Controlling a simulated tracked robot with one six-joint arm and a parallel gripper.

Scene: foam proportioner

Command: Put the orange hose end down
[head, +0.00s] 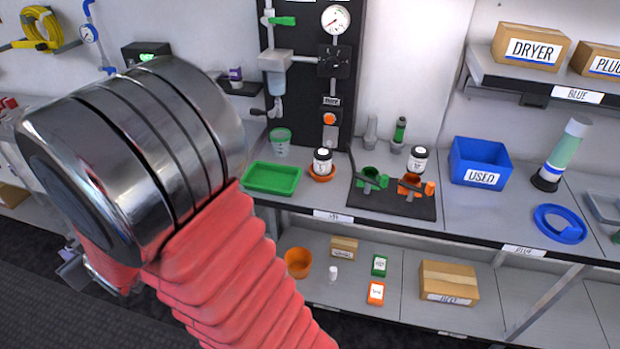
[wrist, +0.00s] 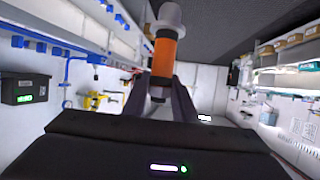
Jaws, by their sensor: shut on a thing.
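In the wrist view my gripper (wrist: 163,84) is shut on the orange hose end (wrist: 164,57). It has a wide orange band, a pale grey flared cap above and a narrower grey part below, between the dark fingers. It points away from the wrist and is clear of any surface that I can see.
The bench holds a green tray (head: 272,179), a dark mat (head: 391,207) with green and orange clamp-like fittings, a blue USED bin (head: 480,162) and a blue ring (head: 559,224). A grey fitting (head: 371,131) and a green-banded one stand behind the mat. Bare bench lies right of the mat.

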